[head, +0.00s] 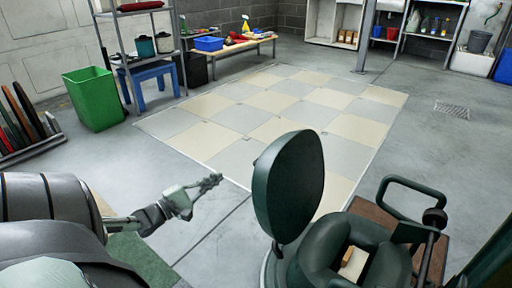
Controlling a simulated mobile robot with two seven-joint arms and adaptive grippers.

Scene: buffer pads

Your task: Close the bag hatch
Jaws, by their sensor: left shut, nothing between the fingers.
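The bag hatch (292,185) is a dark green rounded lid standing open, nearly upright, at the left of the green machine body (325,252). The body's opening (352,262) shows a pale, tan thing inside. My left gripper (212,182) is shut and empty, to the left of the hatch, with a visible gap in the picture between its fingertips and the lid. The hatch's lower edge and hinge are partly hidden. My right gripper is out of view.
A dark handle (412,192) and a rod (431,245) rise at the machine's right. A checkered floor mat (270,128) lies beyond. A green bin (95,100) and shelving (128,60) stand at the back left. The floor around my left gripper is clear.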

